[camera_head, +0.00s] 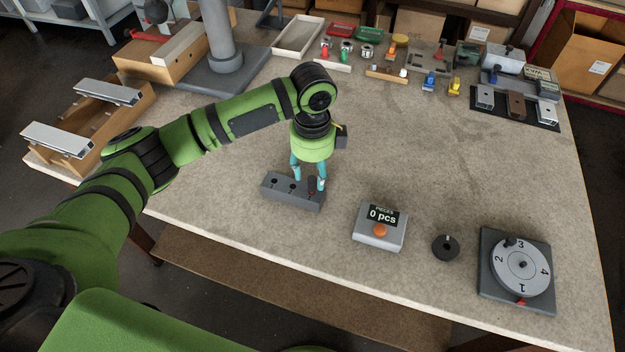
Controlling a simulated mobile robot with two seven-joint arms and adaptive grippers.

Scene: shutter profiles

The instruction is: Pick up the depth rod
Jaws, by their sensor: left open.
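A grey block (283,194) with dark holes in its top lies near the front of the table. A small reddish-brown piece (312,184) stands upright at its right end; it looks like the depth rod, but it is small and partly hidden by my gripper. My left gripper (309,180) points down over the right part of the block. Its teal fingers are open, one on each side of the brown piece. I cannot tell whether they touch it. My right gripper is not in view.
A wooden rack (125,112) with metal profiles stands left. Small parts and a dark mat (505,113) lie at the back. The table's middle right is clear.

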